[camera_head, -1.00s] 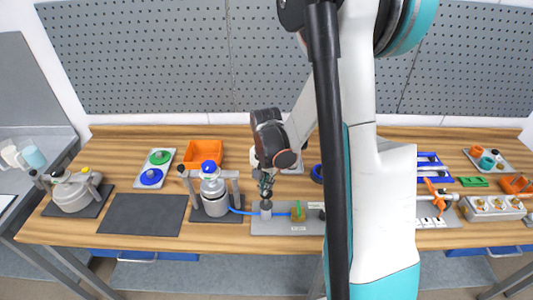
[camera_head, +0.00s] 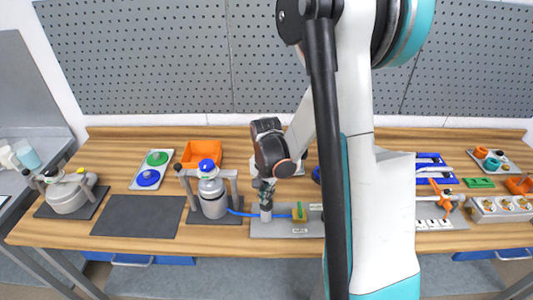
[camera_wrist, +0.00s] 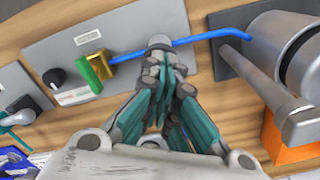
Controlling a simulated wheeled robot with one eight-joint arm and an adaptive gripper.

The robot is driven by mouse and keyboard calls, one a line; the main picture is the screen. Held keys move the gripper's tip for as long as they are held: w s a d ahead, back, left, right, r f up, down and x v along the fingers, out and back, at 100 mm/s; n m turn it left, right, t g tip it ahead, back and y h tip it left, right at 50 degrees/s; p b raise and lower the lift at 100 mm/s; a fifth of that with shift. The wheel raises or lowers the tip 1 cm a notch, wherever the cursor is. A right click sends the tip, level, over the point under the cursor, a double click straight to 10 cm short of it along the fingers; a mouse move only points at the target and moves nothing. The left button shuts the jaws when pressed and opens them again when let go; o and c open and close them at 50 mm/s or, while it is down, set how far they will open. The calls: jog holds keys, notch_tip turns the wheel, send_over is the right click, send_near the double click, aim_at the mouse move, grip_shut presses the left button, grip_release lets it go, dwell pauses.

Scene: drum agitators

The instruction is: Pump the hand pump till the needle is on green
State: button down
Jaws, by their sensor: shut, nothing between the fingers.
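The hand pump (camera_head: 266,214) is a small grey cylinder on a grey plate (camera_head: 290,229) near the table's front edge. Its round grey top (camera_wrist: 160,40) shows in the wrist view just beyond my fingertips. My gripper (camera_head: 265,195) is shut and empty, pointing down right over the pump; it also shows in the wrist view (camera_wrist: 171,68). I cannot tell whether its tips touch the pump's top. A blue hose (camera_wrist: 210,37) runs from the pump to a grey vessel (camera_head: 213,198). A green and brass fitting (camera_wrist: 97,70) sits on the plate. I cannot make out a needle or its green band.
A dark mat (camera_head: 138,216) lies left of the vessel. A lidded pot (camera_head: 67,194) stands at the far left. An orange bin (camera_head: 201,153) is behind the vessel. A black knob (camera_wrist: 54,77) is on the plate. My arm hides part of the table right of the pump.

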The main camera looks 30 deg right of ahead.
jog(key=shift+r+p, duration=1.75)
jog(key=shift+r, duration=1.1)
